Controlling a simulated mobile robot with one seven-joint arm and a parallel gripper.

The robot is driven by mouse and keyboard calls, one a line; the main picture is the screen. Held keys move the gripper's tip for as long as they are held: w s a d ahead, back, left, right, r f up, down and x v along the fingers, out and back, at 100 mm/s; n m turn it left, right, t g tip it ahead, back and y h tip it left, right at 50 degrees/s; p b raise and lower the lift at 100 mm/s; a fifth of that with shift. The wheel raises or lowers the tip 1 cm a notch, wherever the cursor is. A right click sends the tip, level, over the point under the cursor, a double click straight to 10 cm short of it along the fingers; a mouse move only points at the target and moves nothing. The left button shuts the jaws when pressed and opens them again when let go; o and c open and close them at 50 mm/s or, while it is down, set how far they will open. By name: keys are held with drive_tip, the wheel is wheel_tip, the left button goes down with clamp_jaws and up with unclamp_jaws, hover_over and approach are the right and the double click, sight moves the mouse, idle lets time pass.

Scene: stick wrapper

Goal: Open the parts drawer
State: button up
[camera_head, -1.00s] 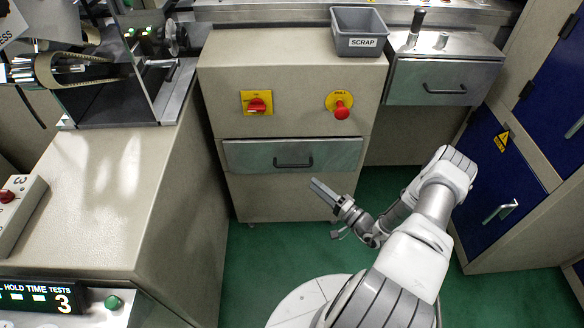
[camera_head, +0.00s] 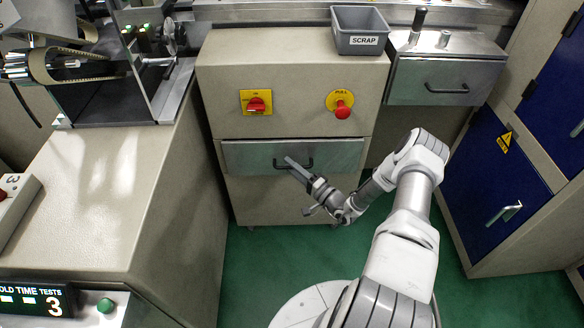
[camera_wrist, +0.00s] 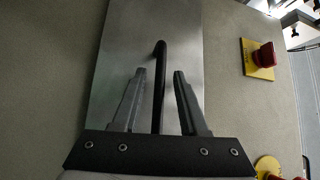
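A steel drawer front (camera_head: 245,157) with a dark bar handle (camera_head: 308,164) sits in the beige cabinet below the red switch and button. No label shows on it. A second steel drawer (camera_head: 410,90) with a dark handle is at the upper right. My gripper (camera_head: 288,160) is at the handle of the middle drawer. In the wrist view my gripper (camera_wrist: 160,75) is open, with the dark handle (camera_wrist: 159,85) between its two fingers and a gap on each side. The steel drawer front (camera_wrist: 190,30) lies behind it and looks closed.
A red rotary switch (camera_head: 257,104) and a red pull button (camera_head: 341,112) are on the cabinet above the drawer. A grey scrap bin (camera_head: 360,22) stands on top. A beige console (camera_head: 130,200) is at left, blue cabinet doors (camera_head: 495,180) at right. Green floor is free in front.

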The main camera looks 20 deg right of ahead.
clamp_jaws()
idle(1.2)
